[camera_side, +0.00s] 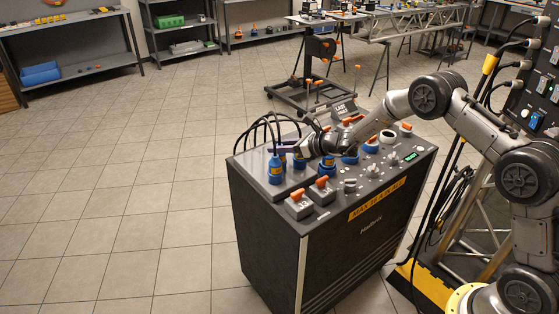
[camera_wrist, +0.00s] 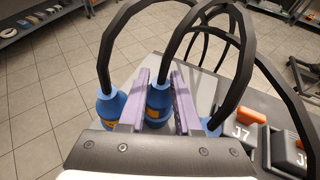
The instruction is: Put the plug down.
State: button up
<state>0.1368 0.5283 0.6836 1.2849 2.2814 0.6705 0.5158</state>
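My gripper (camera_wrist: 160,78), with purple fingers, is shut on a blue plug (camera_wrist: 158,98) with a yellow label. One finger lies on each side of the plug, and a black cable rises from its top. In the side view my gripper (camera_side: 284,147) is over the left end of the console top, among the blue plugs. The held plug is partly hidden there, and I cannot tell if its base touches the panel. Another blue plug (camera_wrist: 109,102) stands just left of my fingers in the wrist view; a further one (camera_wrist: 210,126) shows partly at right.
The dark console (camera_side: 315,235) carries dark switch blocks with orange levers (camera_side: 299,204), several knobs (camera_side: 350,186) and more blue plugs (camera_side: 327,168). Looping black cables (camera_wrist: 237,60) arch close around my gripper. Floor left of the console is clear.

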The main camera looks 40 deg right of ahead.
grip_shut()
jog(key=shift+r, duration=0.1)
dwell(1.1)
